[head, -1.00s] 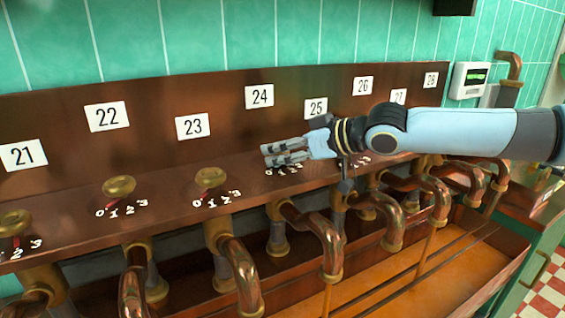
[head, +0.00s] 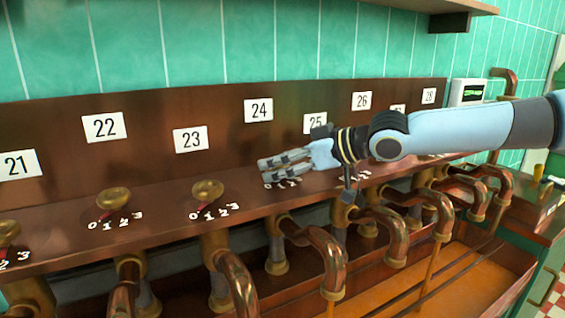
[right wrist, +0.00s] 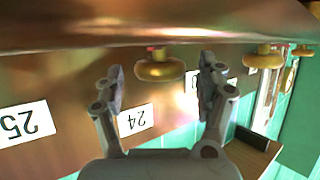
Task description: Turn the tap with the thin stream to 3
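My right gripper (head: 267,171) is at the copper ledge under plate 24 (head: 258,110). In the right wrist view the gripper (right wrist: 161,76) is open, with a brass tap knob (right wrist: 160,70) between its fingers; a gap shows on each side. That view is upside down, and plate 24 (right wrist: 136,120) shows beyond the knob. In the head view my gripper hides this knob and most of its 0–3 scale. A narrow stream (head: 331,308) falls from the spout (head: 333,275) below it. Another stream (head: 433,262) falls further right; which is thinner is hard to tell. My left gripper is out of view.
Knobs under plate 23 (head: 207,190) and plate 22 (head: 113,198) stand to the left, with their scales in front. My right arm covers the knobs to the right. Bent copper pipes (head: 398,235) hang over a copper trough (head: 385,293). A shelf (head: 430,5) is above.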

